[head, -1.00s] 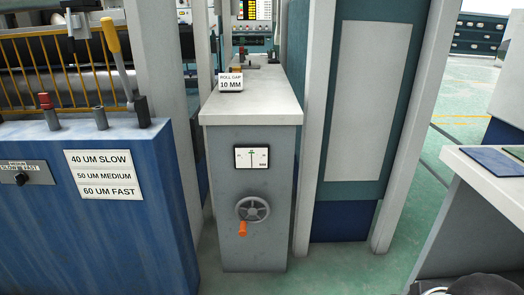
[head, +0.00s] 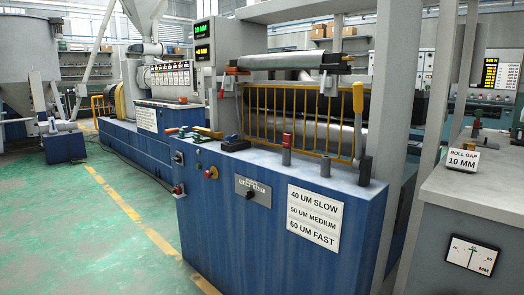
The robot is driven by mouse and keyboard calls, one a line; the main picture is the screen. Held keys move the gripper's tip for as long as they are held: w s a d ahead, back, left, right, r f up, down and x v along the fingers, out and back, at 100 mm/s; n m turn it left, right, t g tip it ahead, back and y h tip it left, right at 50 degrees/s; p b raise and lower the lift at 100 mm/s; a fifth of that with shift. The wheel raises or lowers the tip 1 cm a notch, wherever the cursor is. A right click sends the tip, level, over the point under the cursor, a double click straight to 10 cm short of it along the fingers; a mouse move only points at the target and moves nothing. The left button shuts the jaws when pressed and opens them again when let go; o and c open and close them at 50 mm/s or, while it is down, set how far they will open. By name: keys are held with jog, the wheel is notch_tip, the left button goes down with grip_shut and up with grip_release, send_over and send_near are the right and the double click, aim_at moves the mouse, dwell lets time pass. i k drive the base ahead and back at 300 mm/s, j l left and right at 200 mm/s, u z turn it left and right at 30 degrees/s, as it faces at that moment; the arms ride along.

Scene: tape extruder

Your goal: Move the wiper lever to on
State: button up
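Several levers and knobs stand on top of the blue machine cabinet (head: 285,243) in the head view. A tall lever with a yellow grip (head: 358,118) stands upright at the right end. A red-topped short lever (head: 287,150) and a grey-topped short lever (head: 325,165) stand upright left of it. A yellow-handled lever (head: 207,132) lies nearly flat at the left end, with a green-handled part beside it. No label marks which one is the wiper lever. My gripper is not in view.
A yellow guard rail (head: 300,125) and rollers stand behind the levers. A grey pedestal with a ROLL GAP 10 MM sign (head: 462,160) and gauge (head: 472,255) stands at the right. Green floor (head: 95,240) is open at the left.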

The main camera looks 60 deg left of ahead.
aim_at(175, 130)
jog(key=u, duration=2.6)
jog(key=i+j, duration=0.15)
jog(key=i, duration=0.35)
jog(key=i+j+z, duration=0.1)
jog(key=i, duration=0.35)
jog(key=i+j, duration=0.2)
jog(key=i, duration=0.3)
jog(key=i+j+z, duration=0.1)
jog(key=i, duration=0.4)
